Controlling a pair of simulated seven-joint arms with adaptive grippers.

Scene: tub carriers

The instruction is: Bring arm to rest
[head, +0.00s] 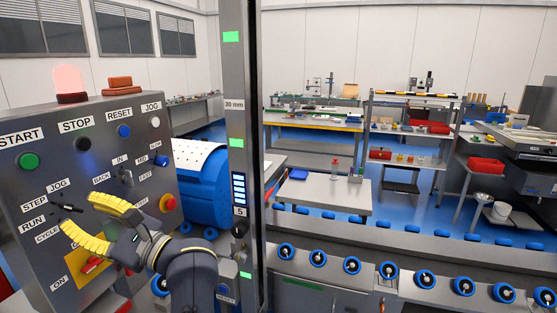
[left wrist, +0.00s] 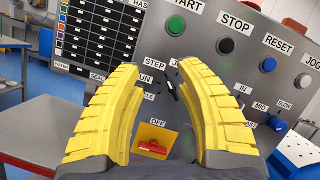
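My left gripper (head: 77,213) is in front of a grey control panel (head: 60,170) on the left of the head view. Its yellow fingers are spread with nothing between them. The left wrist view shows the same open gripper (left wrist: 160,72) facing the panel, with a small black lever (left wrist: 168,90) and a red switch on a yellow plate (left wrist: 153,143) showing between the fingers. I cannot tell whether a finger touches the panel. My right gripper is not in view.
The panel carries a green button (head: 28,161), a blue button (head: 124,131) and a red knob (head: 167,203). A grey post (head: 237,120) stands right of my left arm. A conveyor with blue-rimmed rollers (head: 351,265) runs along the front right. Benches stand behind.

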